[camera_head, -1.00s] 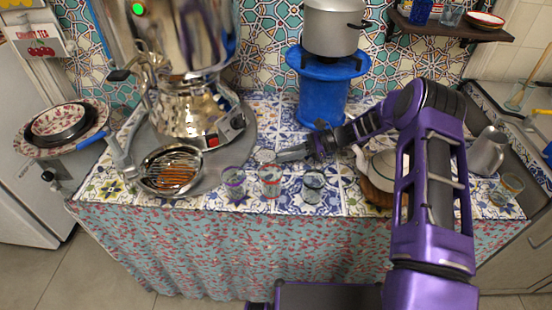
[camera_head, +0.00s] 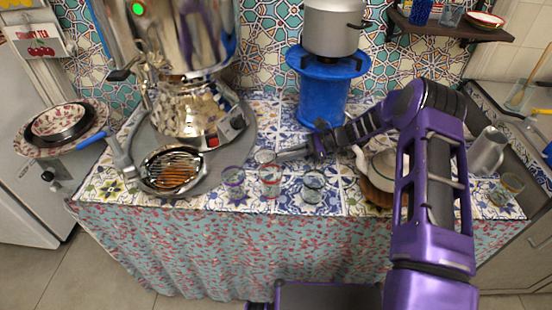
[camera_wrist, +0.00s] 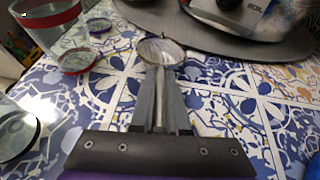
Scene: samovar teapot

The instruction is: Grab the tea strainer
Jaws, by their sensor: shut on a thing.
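The tea strainer is a small round metal piece with a thin handle. In the wrist view its round head (camera_wrist: 160,50) points away from me and its handle lies between my fingers. In the head view the strainer (camera_head: 265,157) is just above the red-banded glass on the tiled counter. My gripper (camera_head: 284,155) reaches in from the right, low over the counter. In the wrist view my gripper (camera_wrist: 160,88) is shut on the strainer's handle. I cannot tell whether the strainer still touches the counter or glass.
A red-banded glass (camera_head: 270,184), a purple-rimmed glass (camera_head: 233,182) and a clear glass (camera_head: 313,189) stand near the front edge. A samovar (camera_head: 185,105) and a pan (camera_head: 148,184) are on the left. A blue burner stand (camera_head: 321,100) stands behind. A teapot (camera_head: 381,168) stands right.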

